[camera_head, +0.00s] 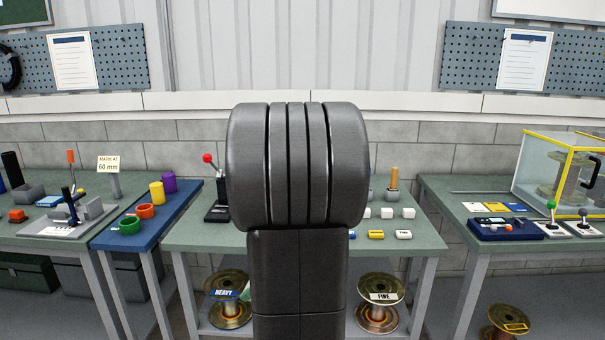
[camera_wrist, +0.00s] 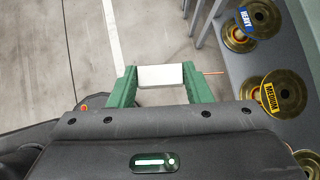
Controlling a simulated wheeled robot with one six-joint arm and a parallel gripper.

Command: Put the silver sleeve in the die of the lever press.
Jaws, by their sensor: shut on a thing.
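My gripper (camera_wrist: 160,82) shows in the wrist view with its green fingers shut on a pale silver-white piece, which looks like the silver sleeve (camera_wrist: 160,75). The piece spans the gap between the fingers, with grey floor beyond it. A thin copper-coloured rod (camera_wrist: 213,73) shows just right of the right finger; I cannot tell whether it belongs to the held piece. In the head view, what looks like the lever press (camera_head: 216,212), dark with a red-knobbed lever, stands on the middle bench. My arm hides part of it, and its die is not visible. My gripper is hidden there.
The middle bench (camera_head: 190,236) also holds white and labelled blocks (camera_head: 404,234) at right. A blue-topped bench (camera_head: 165,212) with coloured rings and cylinders stands left. Wire spools (camera_head: 378,312) sit below, also in the wrist view (camera_wrist: 283,95). A yellow-framed case (camera_head: 525,165) stands right.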

